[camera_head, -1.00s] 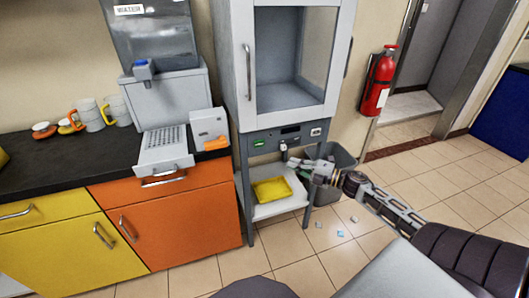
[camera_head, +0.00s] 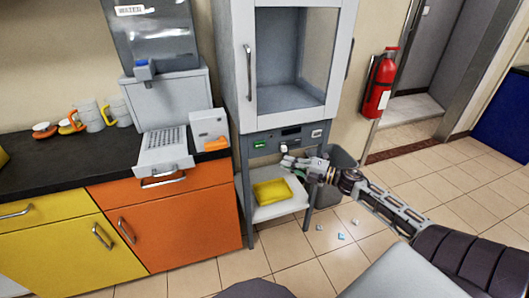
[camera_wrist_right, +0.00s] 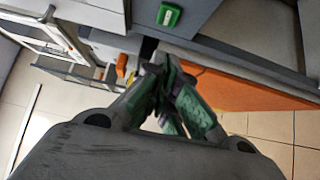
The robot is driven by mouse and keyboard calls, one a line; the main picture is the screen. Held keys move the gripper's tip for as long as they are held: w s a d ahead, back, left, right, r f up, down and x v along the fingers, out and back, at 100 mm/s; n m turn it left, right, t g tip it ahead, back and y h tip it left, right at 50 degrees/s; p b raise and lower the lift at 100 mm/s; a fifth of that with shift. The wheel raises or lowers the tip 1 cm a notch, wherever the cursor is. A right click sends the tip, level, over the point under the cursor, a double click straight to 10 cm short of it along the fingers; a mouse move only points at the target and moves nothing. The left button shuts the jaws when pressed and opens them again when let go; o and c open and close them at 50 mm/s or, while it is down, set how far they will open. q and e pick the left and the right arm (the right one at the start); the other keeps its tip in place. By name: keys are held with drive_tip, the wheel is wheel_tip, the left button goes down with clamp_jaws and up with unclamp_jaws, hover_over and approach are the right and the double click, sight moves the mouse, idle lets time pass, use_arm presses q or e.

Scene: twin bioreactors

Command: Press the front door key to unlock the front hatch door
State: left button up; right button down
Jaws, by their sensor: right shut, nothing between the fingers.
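The grey cabinet's front hatch door (camera_head: 288,58) is shut, with a clear pane and a vertical handle on its left. The panel below it bears a green key (camera_head: 260,145) at the left, a dark display, a white knob and a small pale switch. The green key also shows at the top of the right wrist view (camera_wrist_right: 168,15). Any lettering on the keys is too small to read. My right gripper (camera_head: 286,161) is shut and empty, below and right of the green key and apart from it. My left gripper is not in view.
A yellow tray (camera_head: 272,191) lies on the shelf below the panel. A grey bin (camera_head: 342,168) stands behind my right gripper. The counter (camera_head: 60,155) with a dispenser and mugs is at left. Small scraps lie on the floor; a red extinguisher (camera_head: 379,82) hangs at right.

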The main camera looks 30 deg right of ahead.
sight(260, 145)
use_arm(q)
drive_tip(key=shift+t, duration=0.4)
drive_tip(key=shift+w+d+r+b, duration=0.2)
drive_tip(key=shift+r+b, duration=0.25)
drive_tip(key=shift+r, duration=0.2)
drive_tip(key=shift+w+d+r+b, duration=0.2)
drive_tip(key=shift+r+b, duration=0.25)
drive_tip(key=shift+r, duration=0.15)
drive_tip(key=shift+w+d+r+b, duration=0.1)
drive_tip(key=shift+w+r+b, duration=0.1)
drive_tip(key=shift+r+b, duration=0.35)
use_arm(e)
drive_tip(key=shift+w+a, duration=0.55)
drive_tip(key=shift+w, duration=1.3)
drive_tip(key=shift+w+a, duration=0.6)
drive_tip(key=shift+w, duration=1.2)
drive_tip(key=shift+w+a, duration=0.55)
drive_tip(key=shift+w, duration=1.3)
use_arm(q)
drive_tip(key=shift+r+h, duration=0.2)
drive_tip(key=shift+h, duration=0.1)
